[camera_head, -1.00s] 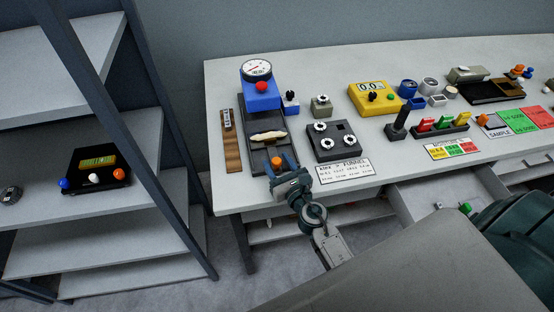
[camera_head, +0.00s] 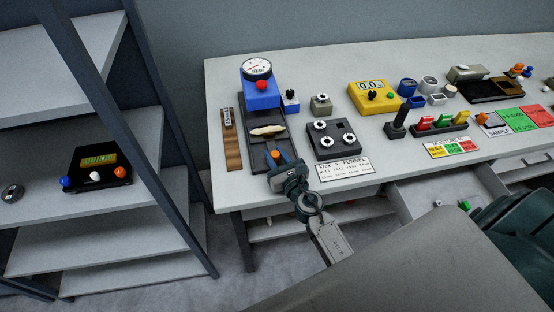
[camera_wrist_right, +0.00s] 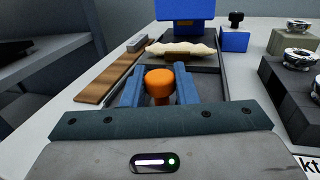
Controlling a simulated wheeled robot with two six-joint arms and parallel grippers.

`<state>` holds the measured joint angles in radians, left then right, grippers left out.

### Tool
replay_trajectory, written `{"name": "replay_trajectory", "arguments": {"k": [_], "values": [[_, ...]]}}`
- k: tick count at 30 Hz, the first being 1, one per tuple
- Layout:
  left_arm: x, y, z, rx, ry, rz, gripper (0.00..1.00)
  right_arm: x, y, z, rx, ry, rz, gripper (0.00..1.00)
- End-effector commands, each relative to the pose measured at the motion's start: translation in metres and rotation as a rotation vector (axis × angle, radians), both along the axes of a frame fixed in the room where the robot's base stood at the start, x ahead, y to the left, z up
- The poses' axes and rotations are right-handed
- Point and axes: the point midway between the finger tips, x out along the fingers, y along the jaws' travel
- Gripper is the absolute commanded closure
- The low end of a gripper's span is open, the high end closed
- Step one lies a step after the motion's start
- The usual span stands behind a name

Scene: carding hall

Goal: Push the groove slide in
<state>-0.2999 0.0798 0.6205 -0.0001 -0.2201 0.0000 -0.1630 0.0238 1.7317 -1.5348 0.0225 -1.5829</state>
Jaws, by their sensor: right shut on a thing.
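The groove slide (camera_head: 283,148) is a dark flat piece in a dark track in front of a blue gauge unit (camera_head: 262,95). An orange knob (camera_wrist_right: 159,84) stands at its near end; the knob also shows in the head view (camera_head: 275,154). My right gripper (camera_wrist_right: 158,88) has its blue fingers on either side of the knob, shut on it. A cream fibre tuft (camera_head: 267,130) lies across the track between the knob and the gauge unit. The slide's exact end is hard to make out. My left gripper is not in view.
A wooden strip (camera_head: 232,150) lies left of the track. A dark block with round metal pieces (camera_head: 333,139) and a printed card (camera_head: 345,168) are close on the right. A shelf rack (camera_head: 150,130) stands left of the table.

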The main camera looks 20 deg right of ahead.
Motion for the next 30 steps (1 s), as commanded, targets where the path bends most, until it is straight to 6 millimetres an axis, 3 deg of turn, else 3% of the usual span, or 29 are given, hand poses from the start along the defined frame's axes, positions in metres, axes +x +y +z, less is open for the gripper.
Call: {"name": "replay_trajectory", "arguments": {"k": [3,11,12,15,25,30], "values": [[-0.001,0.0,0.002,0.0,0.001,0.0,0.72,0.016,-0.004,0.002,-0.002,-0.003,0.0,1.0],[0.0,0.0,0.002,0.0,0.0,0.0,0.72,0.017,-0.004,0.001,0.0,-0.001,0.0,1.0],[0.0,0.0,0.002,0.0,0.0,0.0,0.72,0.017,-0.004,0.001,0.0,-0.001,0.0,0.7],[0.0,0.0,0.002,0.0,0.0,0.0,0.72,0.017,-0.004,0.001,0.0,-0.001,-0.001,0.52],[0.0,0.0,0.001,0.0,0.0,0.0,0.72,0.014,-0.004,0.001,0.0,-0.001,0.0,0.52],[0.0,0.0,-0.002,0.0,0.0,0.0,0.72,-0.008,-0.005,-0.001,0.0,0.001,0.0,0.52]]}}
